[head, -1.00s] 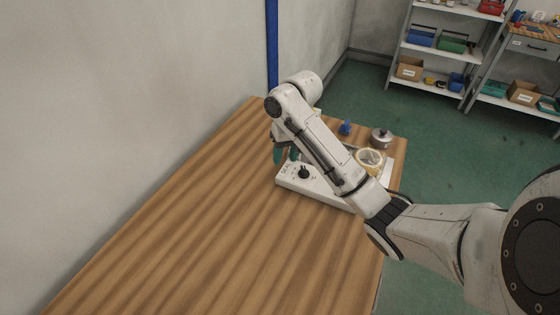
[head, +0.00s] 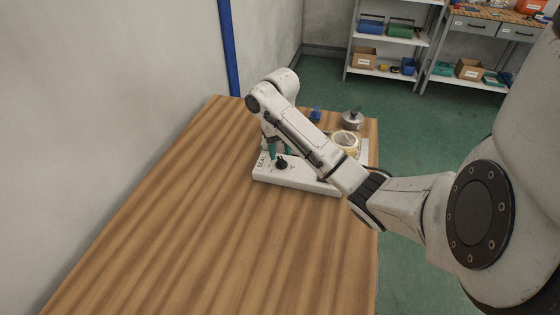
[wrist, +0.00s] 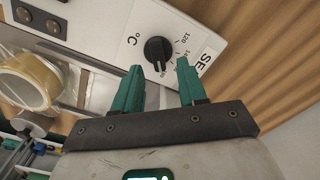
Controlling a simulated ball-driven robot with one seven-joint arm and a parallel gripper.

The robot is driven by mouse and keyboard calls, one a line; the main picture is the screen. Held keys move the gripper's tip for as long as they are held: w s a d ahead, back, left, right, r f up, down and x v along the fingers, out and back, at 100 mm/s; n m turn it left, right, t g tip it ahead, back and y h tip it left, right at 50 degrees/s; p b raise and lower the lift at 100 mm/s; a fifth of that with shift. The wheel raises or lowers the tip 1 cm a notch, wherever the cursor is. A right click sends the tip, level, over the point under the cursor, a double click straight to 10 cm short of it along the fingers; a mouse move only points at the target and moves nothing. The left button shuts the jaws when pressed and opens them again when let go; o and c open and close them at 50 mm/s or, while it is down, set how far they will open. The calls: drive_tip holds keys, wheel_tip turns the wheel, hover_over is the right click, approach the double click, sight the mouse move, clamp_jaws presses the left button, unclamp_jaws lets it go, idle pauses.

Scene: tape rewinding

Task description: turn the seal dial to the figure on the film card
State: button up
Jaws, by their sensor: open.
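The seal dial is a black knob (wrist: 157,50) on a white panel with a °C mark and a printed scale; 120 is readable, other figures are partly hidden. In the head view the dial (head: 281,162) sits on the front of the white machine (head: 300,178). My gripper (wrist: 160,80) is open, its two green fingers apart and empty, with the tips just short of the knob and on either side of it. In the head view my gripper (head: 276,150) is partly hidden by my arm. I cannot make out a film card.
A tape roll (head: 345,142) lies on the machine, beside metal parts. A silver lidded pot (head: 352,120) and a blue object (head: 315,115) stand behind. The wooden table (head: 200,220) is clear in front and left. A wall borders the left; shelves stand far back.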

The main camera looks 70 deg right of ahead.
drive_tip(key=shift+f, duration=1.05)
drive_tip(key=shift+c, duration=0.3)
clamp_jaws()
